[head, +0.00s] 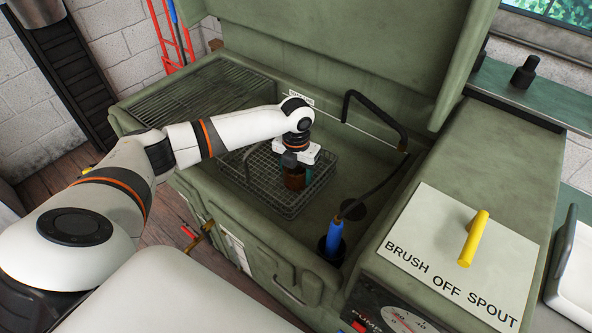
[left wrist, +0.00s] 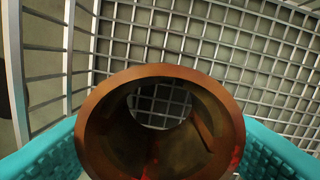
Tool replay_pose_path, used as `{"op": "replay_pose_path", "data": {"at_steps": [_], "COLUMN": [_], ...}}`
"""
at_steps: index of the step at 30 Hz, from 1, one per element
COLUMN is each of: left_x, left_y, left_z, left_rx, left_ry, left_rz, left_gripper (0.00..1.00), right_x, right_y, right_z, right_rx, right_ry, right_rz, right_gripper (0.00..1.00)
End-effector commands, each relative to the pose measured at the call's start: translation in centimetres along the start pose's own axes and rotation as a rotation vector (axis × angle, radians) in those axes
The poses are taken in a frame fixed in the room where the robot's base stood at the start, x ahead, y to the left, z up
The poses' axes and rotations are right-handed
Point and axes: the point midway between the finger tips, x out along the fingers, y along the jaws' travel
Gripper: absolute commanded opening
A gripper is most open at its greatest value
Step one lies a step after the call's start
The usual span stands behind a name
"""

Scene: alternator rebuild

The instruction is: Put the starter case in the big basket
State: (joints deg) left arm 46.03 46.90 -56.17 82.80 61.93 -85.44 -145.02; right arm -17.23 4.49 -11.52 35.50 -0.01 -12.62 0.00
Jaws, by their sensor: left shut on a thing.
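The starter case, a hollow copper-brown cylinder (left wrist: 95,125), is between the teal finger pads of my left gripper (left wrist: 160,145) in the left wrist view. Its bore shows the basket's wire mesh beyond it. In the head view the case (head: 294,180) hangs below my left gripper (head: 296,172), over or inside the big wire basket (head: 290,213). My left gripper is shut on the case. I cannot tell whether the case touches the basket floor. My right gripper is not in view.
The basket stands inside a green parts washer (head: 240,232) with its lid raised behind. A wire rack (head: 190,92) lies at the left of the washer. A black hose (head: 375,115) and a blue-handled brush (head: 334,238) are to the right. A sign reading "BRUSH OFF SPOUT" (head: 450,265) lies at the right.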

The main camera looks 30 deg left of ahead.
Motion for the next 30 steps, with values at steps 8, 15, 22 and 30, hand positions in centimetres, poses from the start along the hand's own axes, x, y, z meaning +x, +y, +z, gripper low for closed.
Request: {"op": "replay_pose_path", "data": {"at_steps": [8,15,22,30], "left_x": [-0.1,0.2,0.1,-3.2], "left_y": [0.0,0.0,0.0,0.0], "left_z": [-0.1,0.0,0.0,-0.1], "left_rx": [0.000,0.001,0.000,0.002], "left_ry": [0.003,0.000,0.000,0.004], "left_rz": [0.001,0.000,0.000,0.000], "left_gripper": [0.14,0.82,0.82,0.82], "right_x": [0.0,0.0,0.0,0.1], "right_y": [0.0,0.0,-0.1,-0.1], "right_z": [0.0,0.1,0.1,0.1], "right_rx": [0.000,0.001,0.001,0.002], "right_ry": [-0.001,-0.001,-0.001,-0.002], "right_rz": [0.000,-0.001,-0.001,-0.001], "right_gripper": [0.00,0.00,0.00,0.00]}}
